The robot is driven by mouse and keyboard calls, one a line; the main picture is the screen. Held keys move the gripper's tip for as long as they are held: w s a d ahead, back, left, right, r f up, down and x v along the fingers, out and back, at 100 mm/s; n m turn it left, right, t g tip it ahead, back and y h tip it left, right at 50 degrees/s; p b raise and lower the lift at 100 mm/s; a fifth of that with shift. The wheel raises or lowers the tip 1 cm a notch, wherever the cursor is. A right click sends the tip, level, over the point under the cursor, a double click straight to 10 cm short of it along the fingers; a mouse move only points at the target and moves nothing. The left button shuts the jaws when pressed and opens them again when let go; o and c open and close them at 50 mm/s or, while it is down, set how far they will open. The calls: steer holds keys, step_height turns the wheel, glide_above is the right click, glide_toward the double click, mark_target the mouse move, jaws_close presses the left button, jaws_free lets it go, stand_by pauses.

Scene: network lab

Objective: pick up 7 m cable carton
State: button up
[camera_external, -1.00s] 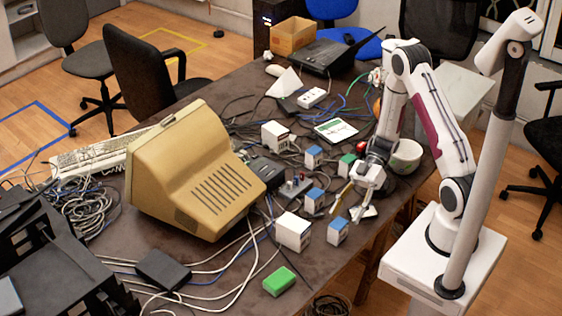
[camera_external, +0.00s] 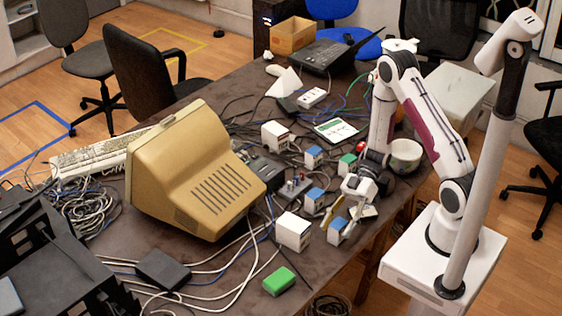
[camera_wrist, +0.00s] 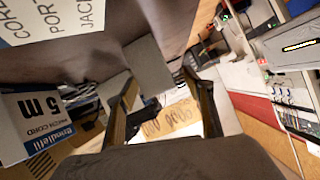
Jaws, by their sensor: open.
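My gripper (camera_external: 340,218) is open, pointing down at the front right of the table. It is at a small blue-and-white carton (camera_external: 338,231), which its fingers partly cover. In the wrist view my gripper (camera_wrist: 160,88) has its two dark fingers apart, with a plain grey box face (camera_wrist: 149,62) near the left fingertip. A carton marked "5 m" (camera_wrist: 38,112) stands left of the fingers. No "7 m" label is readable in either view, so I cannot tell by print which carton is the 7 m one.
Another blue-and-white carton (camera_external: 315,200) and a white box (camera_external: 293,232) stand close by. A green box (camera_external: 279,281) lies near the front edge. A beige monitor (camera_external: 190,175) fills the table's middle left. Loose cables cross the tabletop.

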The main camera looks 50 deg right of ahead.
mark_target(338, 223)
stand_by(0.3)
jaws_close()
steer(key=shift+r, duration=0.15)
steer(key=shift+r, duration=4.85)
